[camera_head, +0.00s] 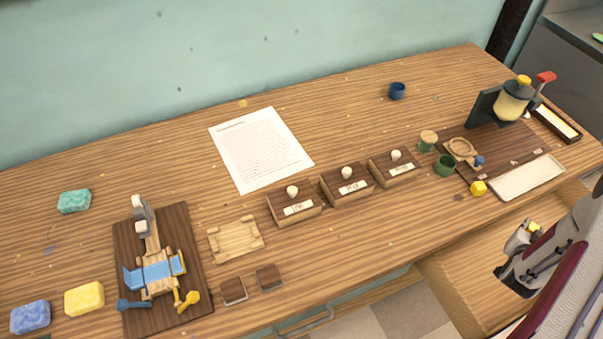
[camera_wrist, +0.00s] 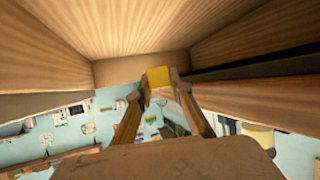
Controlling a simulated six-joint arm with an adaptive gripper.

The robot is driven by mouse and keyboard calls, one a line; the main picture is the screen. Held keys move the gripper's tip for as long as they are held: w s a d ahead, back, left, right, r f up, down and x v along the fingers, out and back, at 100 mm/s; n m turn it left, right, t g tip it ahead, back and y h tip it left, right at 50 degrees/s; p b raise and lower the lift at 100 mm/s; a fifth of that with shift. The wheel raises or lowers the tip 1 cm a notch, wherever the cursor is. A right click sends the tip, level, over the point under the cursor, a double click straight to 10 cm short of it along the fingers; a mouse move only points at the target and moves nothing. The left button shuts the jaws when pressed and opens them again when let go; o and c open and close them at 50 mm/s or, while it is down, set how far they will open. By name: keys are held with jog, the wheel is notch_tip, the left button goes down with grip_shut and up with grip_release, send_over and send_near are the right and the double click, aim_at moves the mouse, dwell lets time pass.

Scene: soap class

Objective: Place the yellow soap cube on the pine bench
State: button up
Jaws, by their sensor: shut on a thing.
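My gripper (camera_head: 531,228) is at the right front, over a lower pale wooden surface that looks like an open drawer (camera_head: 462,262). It is shut on a small yellow cube (camera_wrist: 158,77), which shows between the fingertips in the wrist view. In the head view only a little yellow shows at the fingers. A low, pale wooden piece (camera_head: 235,239), perhaps the pine bench, lies left of the middle, far from my gripper.
Three small labelled wooden boxes (camera_head: 347,185) with white knobs stand mid-desk. A dark board (camera_head: 130,240) with a blue-and-wood device is at left. Yellow (camera_head: 84,299), blue (camera_head: 30,317) and green (camera_head: 74,201) sponges lie farther left. Wooden walls surround the fingers in the wrist view.

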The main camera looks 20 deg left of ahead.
aim_at(533, 229)
notch_tip(533, 229, up, 23)
jog(key=w+a+r+n+t+y, duration=0.1)
jog(key=w+a+r+n+y, duration=0.15)
jog(key=a, duration=0.35)
jog(key=w+a+r+n+y, duration=0.1)
jog(key=w+a+n+y, duration=0.1)
jog(key=a+n+y, duration=0.3)
jog(key=s+a+f+n+g+y, duration=0.1)
jog(key=s+a+n+g+y, duration=0.4)
jog(key=a, duration=0.8)
jog(key=s+a+n+g+y, duration=0.4)
jog(key=s+a, duration=0.4)
jog(key=a, duration=0.5)
jog(key=s+a+f+n+g+y, duration=0.1)
jog(key=s+a+n+g, duration=0.15)
jog(key=s, duration=0.35)
jog(key=s+a+f+n+g, duration=0.1)
jog(key=s+n, duration=0.3)
jog(key=s, duration=0.1)
jog(key=shift+g, duration=0.25)
jog(key=shift+s+f, duration=0.15)
jog(key=shift+f, duration=2.6)
jog(key=shift+f, duration=2.9)
